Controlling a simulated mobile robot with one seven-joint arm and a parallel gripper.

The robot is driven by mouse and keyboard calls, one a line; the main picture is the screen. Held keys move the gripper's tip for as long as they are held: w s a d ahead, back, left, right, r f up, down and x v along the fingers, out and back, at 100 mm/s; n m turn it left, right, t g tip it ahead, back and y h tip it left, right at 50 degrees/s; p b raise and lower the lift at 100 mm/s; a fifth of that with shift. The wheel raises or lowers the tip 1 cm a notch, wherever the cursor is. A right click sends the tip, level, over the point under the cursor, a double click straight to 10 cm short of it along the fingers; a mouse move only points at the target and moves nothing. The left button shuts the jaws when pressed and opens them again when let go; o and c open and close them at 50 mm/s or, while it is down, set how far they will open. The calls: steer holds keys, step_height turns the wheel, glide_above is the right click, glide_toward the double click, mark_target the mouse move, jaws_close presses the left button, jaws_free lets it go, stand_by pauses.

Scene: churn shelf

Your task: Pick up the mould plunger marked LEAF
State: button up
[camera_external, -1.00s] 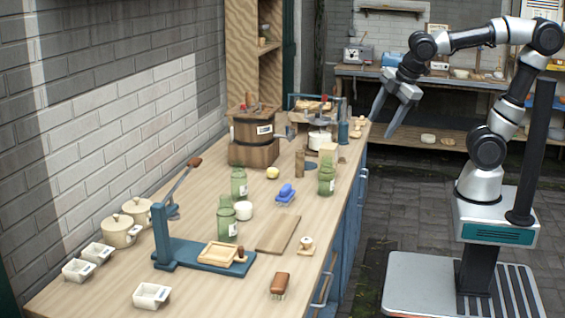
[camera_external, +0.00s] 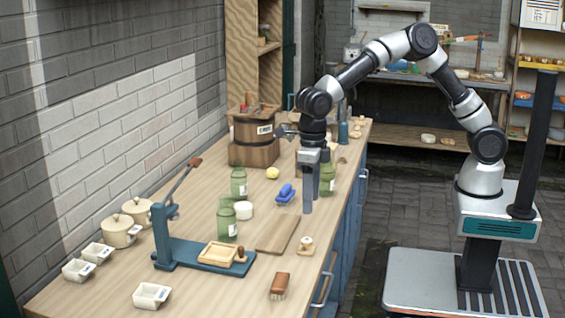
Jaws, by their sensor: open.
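A small wooden knobbed piece (camera_external: 306,246), shaped like a mould plunger, stands near the front edge of the counter, right of a flat board. More small pale wooden pieces (camera_external: 356,130) sit at the far end of the counter. No LEAF mark can be read on any of them, so I cannot tell which is the marked one. My gripper (camera_external: 308,208) is open and empty, pointing down over the counter, above and behind the near knobbed piece in the picture. One finger largely hides the other.
A flat board (camera_external: 277,235), a blue lever press (camera_external: 190,252) and a wooden-backed brush (camera_external: 280,284) are nearer the camera. A wooden tub (camera_external: 253,135) stands farther back.

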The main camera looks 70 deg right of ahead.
glide_above(306, 240)
steer(key=f, duration=0.6)
steer(key=s+f, duration=0.1)
steer(key=f, duration=0.2)
steer(key=shift+f+b, duration=0.1)
steer(key=shift+b, duration=0.2)
steer(key=shift+w+f, duration=0.2)
steer(key=shift+f, duration=0.7)
steer(key=shift+w+f, duration=0.15)
steer(key=shift+f, duration=0.75)
steer(key=shift+w+f, duration=0.2)
steer(key=shift+f, duration=0.7)
steer(key=c, duration=1.2)
